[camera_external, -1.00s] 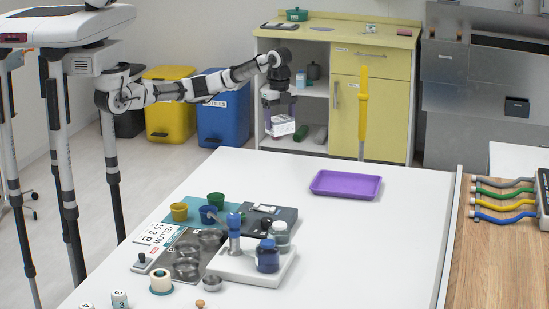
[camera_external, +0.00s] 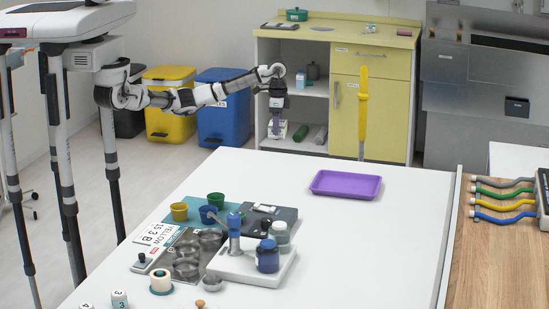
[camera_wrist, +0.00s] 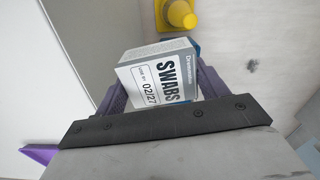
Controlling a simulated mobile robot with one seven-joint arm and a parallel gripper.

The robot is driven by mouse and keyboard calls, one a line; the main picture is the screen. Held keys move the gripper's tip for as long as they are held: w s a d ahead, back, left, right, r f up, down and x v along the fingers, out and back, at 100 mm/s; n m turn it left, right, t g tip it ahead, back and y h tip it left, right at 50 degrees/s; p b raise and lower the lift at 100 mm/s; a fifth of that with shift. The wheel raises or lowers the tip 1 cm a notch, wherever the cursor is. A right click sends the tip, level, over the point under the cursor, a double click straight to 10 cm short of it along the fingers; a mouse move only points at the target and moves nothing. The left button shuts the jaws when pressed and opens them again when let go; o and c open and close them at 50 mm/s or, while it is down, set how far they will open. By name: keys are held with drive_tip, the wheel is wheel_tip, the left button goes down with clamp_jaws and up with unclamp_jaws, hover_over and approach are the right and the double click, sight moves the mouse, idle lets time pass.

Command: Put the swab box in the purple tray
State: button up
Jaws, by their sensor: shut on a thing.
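The swab box (camera_wrist: 162,75) is a white and grey carton marked SWABS, gripped between my two purple fingers in the wrist view. In the external view the box (camera_external: 277,130) hangs below my gripper (camera_external: 277,121), beyond the far left edge of the white table and above the floor. My gripper (camera_wrist: 158,90) is shut on it. The purple tray (camera_external: 346,184) lies flat on the far part of the white table, to the right of my gripper, and looks empty. A purple corner of it shows at the left of the wrist view (camera_wrist: 38,154).
A yellow upright pole (camera_external: 363,115) stands behind the tray. Cups, bottles and metal bowls crowd the front left of the white table (camera_external: 380,250). The tabletop around the tray is clear. A yellow cabinet (camera_external: 371,118) with open shelves stands behind my gripper.

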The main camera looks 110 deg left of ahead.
drive_tip(key=w+d+r+m+p, duration=0.1)
drive_tip(key=w+d+r+m, duration=0.4)
drive_tip(key=w+d, duration=0.3)
drive_tip(key=w+d+r+m+p, duration=0.2)
drive_tip(key=w+d+r+m, duration=0.3)
drive_tip(key=w, duration=0.5)
drive_tip(key=w+d+r+m+p, duration=0.1)
drive_tip(key=w+d+r+m, duration=0.25)
drive_tip(key=d, duration=0.55)
drive_tip(key=w+d+r+m+p, duration=0.1)
drive_tip(key=w+d+r+m, duration=0.25)
drive_tip(key=d, duration=0.45)
drive_tip(key=w+d+r+m, duration=0.2)
drive_tip(key=d+r, duration=0.3)
drive_tip(key=d, duration=0.4)
drive_tip(key=shift+m, duration=0.4)
drive_tip(key=shift+d+f+b, duration=0.2)
drive_tip(key=shift+f, duration=4.85)
drive_tip(key=shift+d+f+b, duration=0.15)
drive_tip(key=shift+d+f, duration=0.05)
drive_tip(key=shift+f, duration=4.8)
drive_tip(key=shift+f, duration=0.3)
drive_tip(key=o, duration=1)
drive_tip(key=shift+c, duration=0.2)
